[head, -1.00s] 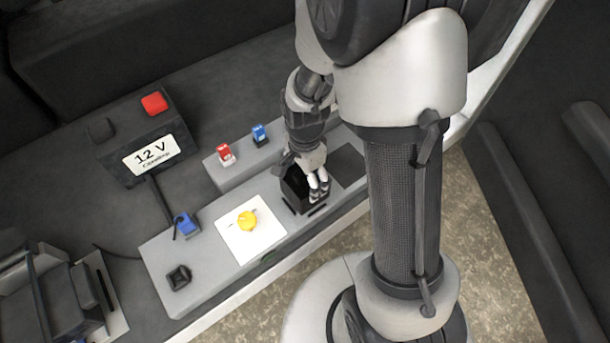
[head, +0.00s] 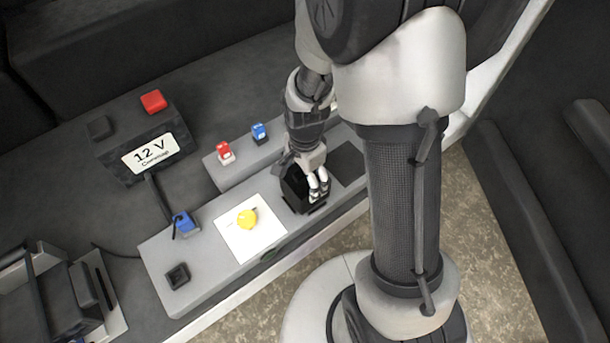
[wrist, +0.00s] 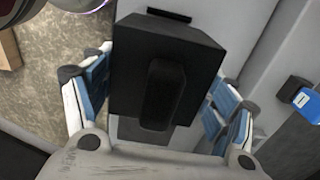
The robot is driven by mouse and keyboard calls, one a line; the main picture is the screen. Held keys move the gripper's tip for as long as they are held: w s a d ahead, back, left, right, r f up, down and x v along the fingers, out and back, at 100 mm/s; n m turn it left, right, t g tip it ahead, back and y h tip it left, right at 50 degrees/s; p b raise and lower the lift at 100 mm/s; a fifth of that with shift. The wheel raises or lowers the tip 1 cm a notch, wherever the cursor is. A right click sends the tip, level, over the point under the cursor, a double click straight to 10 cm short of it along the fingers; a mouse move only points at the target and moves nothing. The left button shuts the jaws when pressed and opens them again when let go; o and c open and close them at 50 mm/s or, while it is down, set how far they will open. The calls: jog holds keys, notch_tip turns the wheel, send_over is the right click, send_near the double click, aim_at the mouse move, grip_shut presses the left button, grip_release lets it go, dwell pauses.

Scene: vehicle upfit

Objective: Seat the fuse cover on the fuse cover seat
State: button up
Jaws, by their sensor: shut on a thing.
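The fuse cover is a black box with a raised ridge; in the head view the cover (head: 294,188) is at the grey console's front part, partly hidden by my gripper (head: 316,187). In the wrist view the cover (wrist: 135,70) fills the space between the blue-padded fingers of my gripper (wrist: 158,92), which is shut on it. The cover is over or on the console surface; I cannot tell whether its underside touches. A dark slot (wrist: 169,15) shows just beyond its far edge in the wrist view. The seat itself is hidden under the cover.
Red (head: 225,152) and blue (head: 259,133) parts stand on the raised back ledge. A 12 V battery (head: 145,145) sits behind left.

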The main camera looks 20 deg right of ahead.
jog(key=shift+f+b, duration=0.3)
jog(key=shift+f, duration=0.1)
dwell(0.5)
dwell(0.7)
jog(key=o, duration=0.8)
jog(key=shift+c, duration=0.2)
jog(key=shift+r+p, duration=0.25)
jog(key=shift+p, duration=0.05)
jog(key=shift+r+p, duration=1.25)
jog(key=shift+r, duration=0.25)
jog(key=shift+o, duration=0.2)
jog(key=o, duration=0.3)
